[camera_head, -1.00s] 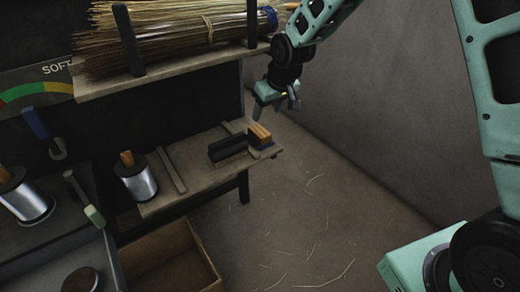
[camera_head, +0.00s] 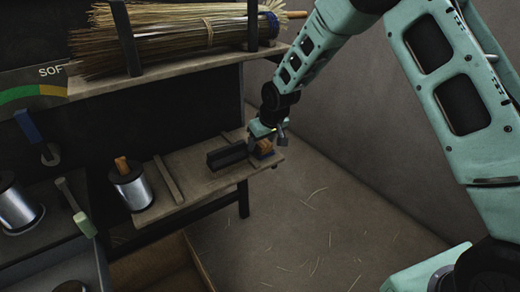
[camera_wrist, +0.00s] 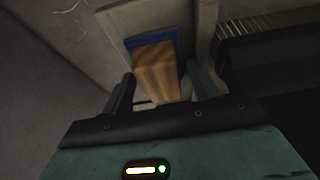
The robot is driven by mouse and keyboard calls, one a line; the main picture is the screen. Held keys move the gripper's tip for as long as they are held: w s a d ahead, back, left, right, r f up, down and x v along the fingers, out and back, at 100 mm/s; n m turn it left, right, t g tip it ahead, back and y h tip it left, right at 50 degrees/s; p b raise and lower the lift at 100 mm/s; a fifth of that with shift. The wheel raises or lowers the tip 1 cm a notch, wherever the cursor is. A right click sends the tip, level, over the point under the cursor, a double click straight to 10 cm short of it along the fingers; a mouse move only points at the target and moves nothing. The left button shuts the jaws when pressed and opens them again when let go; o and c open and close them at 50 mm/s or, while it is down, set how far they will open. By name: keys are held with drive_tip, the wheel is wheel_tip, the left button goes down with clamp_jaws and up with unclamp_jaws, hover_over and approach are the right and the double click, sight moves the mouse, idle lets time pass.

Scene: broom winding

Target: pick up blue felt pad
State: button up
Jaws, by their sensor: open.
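The blue felt pad (camera_wrist: 135,43) has a wooden block handle on a blue base. It lies at the right end of the lower shelf, where its orange-brown handle (camera_head: 264,146) shows partly behind my gripper. My gripper (camera_head: 268,143) is just above the pad. In the wrist view my gripper's two dark fingers (camera_wrist: 162,84) are open, one on each side of the wooden handle, with gaps visible. Part of the base is hidden by the handle.
A black block (camera_head: 228,155), with bristles in the wrist view, lies close beside the pad. A wooden strip (camera_head: 168,180) and a wire spool (camera_head: 131,186) are farther left on the shelf (camera_head: 205,178). Above is an upper shelf (camera_head: 165,76) with a straw broom (camera_head: 180,35).

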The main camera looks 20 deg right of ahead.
drive_tip(key=shift+w+f, duration=0.25)
drive_tip(key=shift+f, duration=0.3)
drive_tip(key=c, duration=0.6)
drive_tip(key=shift+c, duration=0.3)
drive_tip(key=shift+r, duration=0.15)
drive_tip(key=shift+r, duration=0.5)
wheel_tip(320, 180, up, 2)
drive_tip(key=shift+r+p, duration=0.2)
drive_tip(key=shift+p, duration=0.55)
drive_tip(key=s+d+p, duration=0.1)
drive_tip(key=s+d, duration=0.1)
drive_tip(key=s, duration=0.6)
drive_tip(key=s+d, duration=0.3)
drive_tip(key=s, duration=0.6)
drive_tip(key=shift+d+p, duration=0.25)
drive_tip(key=shift+p, duration=0.1)
drive_tip(key=shift+s, duration=0.1)
